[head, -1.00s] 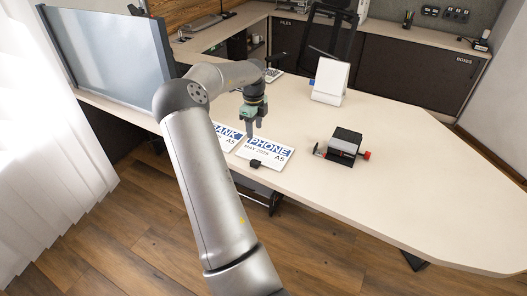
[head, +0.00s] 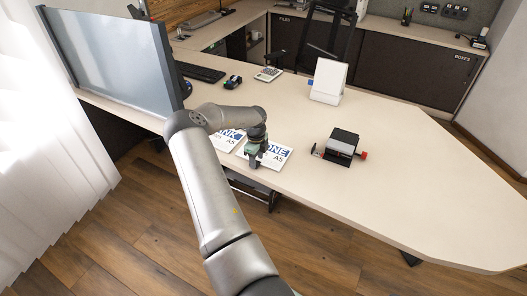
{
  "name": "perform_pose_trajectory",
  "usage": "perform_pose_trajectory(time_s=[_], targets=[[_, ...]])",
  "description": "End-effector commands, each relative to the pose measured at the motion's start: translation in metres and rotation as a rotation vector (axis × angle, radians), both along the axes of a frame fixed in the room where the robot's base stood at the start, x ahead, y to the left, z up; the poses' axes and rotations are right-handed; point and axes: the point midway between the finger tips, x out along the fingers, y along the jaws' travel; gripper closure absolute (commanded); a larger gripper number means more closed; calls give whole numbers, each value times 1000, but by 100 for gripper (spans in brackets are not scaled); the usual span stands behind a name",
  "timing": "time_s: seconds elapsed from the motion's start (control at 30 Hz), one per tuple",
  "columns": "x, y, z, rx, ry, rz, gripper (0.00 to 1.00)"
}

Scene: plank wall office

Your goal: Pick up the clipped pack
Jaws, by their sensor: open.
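The clipped pack, a white A5 pack with blue "PHONE" lettering (head: 277,157), lies flat near the front edge of the desk. My gripper (head: 254,163) is open and points down at the pack's front left part, where it covers some of the lettering. The black clip on the pack's front edge is now hidden behind my gripper. I cannot tell whether the fingers touch the clip or stay just above it.
A second white pack with blue lettering (head: 226,142) lies close on the left. A black and grey device with a red knob (head: 341,146) stands to the right. A white stand (head: 328,82), calculator (head: 268,74) and monitor (head: 112,60) are farther back. The desk's right side is clear.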

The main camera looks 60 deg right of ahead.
Motion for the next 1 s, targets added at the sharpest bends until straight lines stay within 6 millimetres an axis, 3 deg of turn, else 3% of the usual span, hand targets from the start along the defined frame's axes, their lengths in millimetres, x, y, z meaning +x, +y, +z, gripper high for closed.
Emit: perform_pose_trajectory(time_s=[0.13,0.4,0.57,1.0], targets=[[0,0,-14,-1,1,2,53],[1,0,-17,-2,-1,2,55],[1,0,-17,-1,-1,2,100],[2,0,-11,-2,-2,2,100]])
